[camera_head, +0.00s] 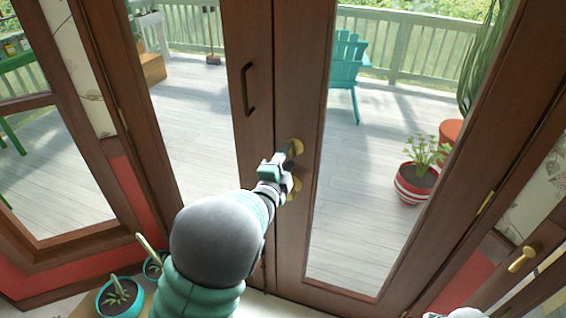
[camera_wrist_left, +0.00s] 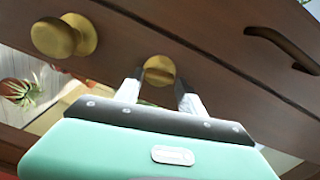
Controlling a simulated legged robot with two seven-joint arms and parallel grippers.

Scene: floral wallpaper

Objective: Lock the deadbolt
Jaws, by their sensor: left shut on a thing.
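The brass deadbolt (camera_head: 296,146) is on the brown wooden door, above the round brass knob (camera_head: 294,188). My left gripper (camera_head: 286,158) reaches to it from the lower left. In the left wrist view the deadbolt (camera_wrist_left: 158,68) lies between the two fingertips of my left gripper (camera_wrist_left: 160,82), which is shut on it. The turn piece itself is hidden by the fingers, so I cannot tell its angle. The knob (camera_wrist_left: 62,36) is to the left in that view, apart from the fingers. My right gripper does not show.
A dark pull handle (camera_head: 248,88) is on the door panel left of the deadbolt. Another brass handle (camera_head: 524,258) is at the right. Potted plants (camera_head: 120,298) stand at the lower left. Beyond the glass is a deck with a teal chair (camera_head: 347,66) and red-striped pot (camera_head: 414,186).

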